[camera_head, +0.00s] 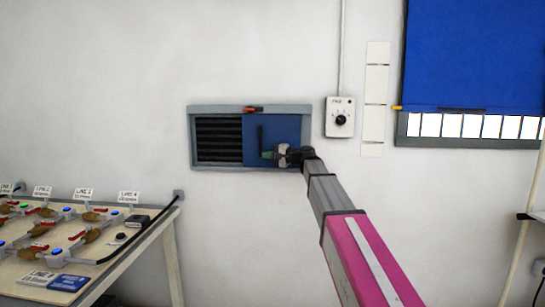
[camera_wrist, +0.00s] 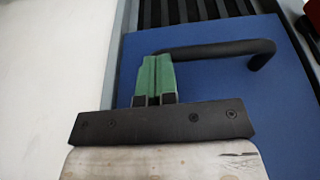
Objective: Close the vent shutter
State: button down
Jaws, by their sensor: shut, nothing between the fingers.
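The vent shutter is a blue sliding panel (camera_head: 285,132) in a grey frame (camera_head: 215,167) on the wall. It covers the right part of the opening, and dark louvres (camera_head: 219,140) show on the left. A black bar handle (camera_head: 260,137) stands upright near the panel's left edge. My gripper (camera_head: 267,155) is in front of the panel, just right of the handle's lower end. In the wrist view the green fingers (camera_wrist: 154,75) are shut together and empty, beside one end of the black handle (camera_wrist: 225,47). I cannot tell whether they touch it.
A red catch (camera_head: 253,109) sits on the frame's top edge. A white dial box (camera_head: 340,117) is on the wall right of the vent. A table (camera_head: 150,240) with several fittings stands at lower left. A blue blind (camera_head: 475,55) hangs at upper right.

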dwell(0.3)
jog(key=a, duration=1.6)
jog(key=w+a, duration=0.1)
jog(key=a, duration=0.7)
jog(key=shift+a, duration=0.35)
jog(key=shift+a, duration=0.1)
